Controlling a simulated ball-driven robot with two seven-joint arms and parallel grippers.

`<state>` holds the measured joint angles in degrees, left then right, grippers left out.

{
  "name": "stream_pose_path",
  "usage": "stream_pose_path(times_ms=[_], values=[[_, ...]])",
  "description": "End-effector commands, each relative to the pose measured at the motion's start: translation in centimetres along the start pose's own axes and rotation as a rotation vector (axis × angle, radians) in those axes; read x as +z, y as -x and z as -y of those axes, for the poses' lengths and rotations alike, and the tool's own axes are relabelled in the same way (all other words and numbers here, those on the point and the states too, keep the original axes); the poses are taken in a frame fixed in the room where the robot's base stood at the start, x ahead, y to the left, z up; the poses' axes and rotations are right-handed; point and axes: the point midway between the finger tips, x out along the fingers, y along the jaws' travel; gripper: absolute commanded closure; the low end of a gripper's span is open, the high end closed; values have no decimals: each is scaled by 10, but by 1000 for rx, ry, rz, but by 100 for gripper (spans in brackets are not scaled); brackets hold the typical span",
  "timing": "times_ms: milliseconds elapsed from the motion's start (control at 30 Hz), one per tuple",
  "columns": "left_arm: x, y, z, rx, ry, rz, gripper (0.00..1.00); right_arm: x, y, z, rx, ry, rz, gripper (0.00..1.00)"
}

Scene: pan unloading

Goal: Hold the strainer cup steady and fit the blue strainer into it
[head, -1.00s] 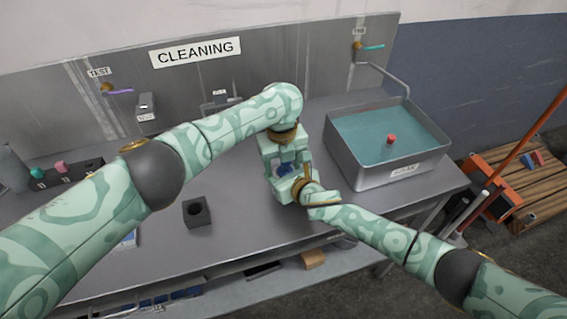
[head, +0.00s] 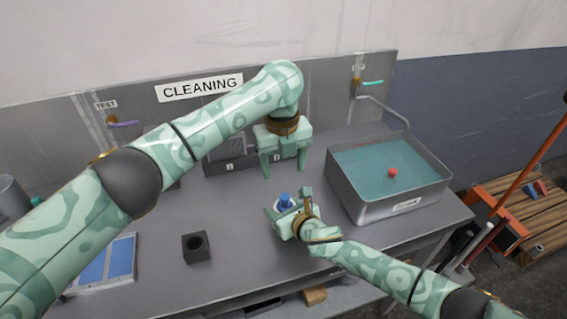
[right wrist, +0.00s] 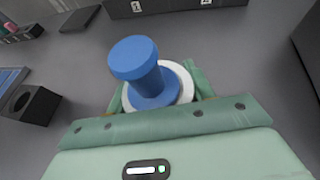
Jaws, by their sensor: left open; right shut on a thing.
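The blue strainer (head: 285,199) stands in the white strainer cup (right wrist: 187,82); in the right wrist view the strainer (right wrist: 137,68) shows a wide round top, a narrower neck and a base inside the white rim. How deep it sits is hidden. My right gripper (head: 284,214) is shut on the cup, low over the bench; its fingers show on both sides of the cup in the right wrist view (right wrist: 160,98). My left gripper (head: 285,172) is open and empty, pointing down above and behind the strainer, apart from it.
A dark hollow block (head: 195,248) stands on the bench to the left. A metal basin (head: 375,207) of teal water with a red object (head: 392,173) is at the right. Dark labelled bins (head: 229,165) stand behind my left gripper. A tray with blue panels (head: 118,263) lies at far left.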

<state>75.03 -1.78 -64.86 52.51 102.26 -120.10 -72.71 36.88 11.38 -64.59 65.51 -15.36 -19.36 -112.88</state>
Motion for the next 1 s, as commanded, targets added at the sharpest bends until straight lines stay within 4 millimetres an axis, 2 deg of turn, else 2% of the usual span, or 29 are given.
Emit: stream_pose_path(times_ms=[133,167,233,267,533,667,767,1000], values=[[0,2,0,1,0,1,38,0,0,0,0,0,1,74],[0,2,0,1,0,1,38,0,0,0,0,0,0,45],[0,2,0,1,0,1,38,0,0,0,0,0,0,25],[0,1,0,1,0,1,38,0,0,0,-1,0,0,22],[0,1,0,0,0,1,38,0,1,0,-1,0,0,22],[0,1,0,0,0,1,38,0,9,2,-2,2,2,22],[0,1,0,0,0,1,38,0,23,1,0,2,1,22],[0,1,0,0,0,1,38,-1,75,1,0,2,-1,22]])
